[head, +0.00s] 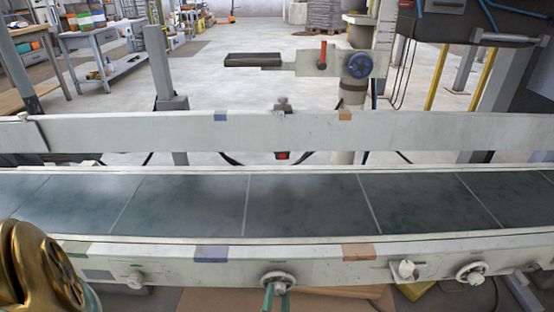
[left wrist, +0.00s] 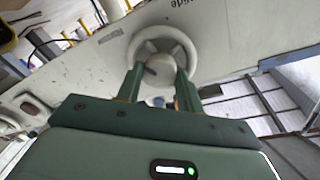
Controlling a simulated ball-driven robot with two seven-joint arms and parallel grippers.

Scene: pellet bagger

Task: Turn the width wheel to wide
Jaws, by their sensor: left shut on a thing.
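The width wheel (head: 280,279) is a pale round handwheel on the front face of the near conveyor rail, at the bottom middle of the head view. In the left wrist view the wheel (left wrist: 184,44) fills the upper middle, with the printed word "Wide" above it. My left gripper (head: 275,291) reaches the wheel from below. In the left wrist view its two green fingers (left wrist: 160,78) are shut on the wheel, one on each side of the hub. The fingers hide part of the lower rim. My right gripper is out of view.
A second handwheel (head: 470,272) and a white knob (head: 405,270) are on the same rail to the right. Another knob (head: 136,278) is to the left. The dark conveyor belt (head: 310,203) is empty. The far guide rail (head: 420,131) runs behind it, bearing blue and orange marks.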

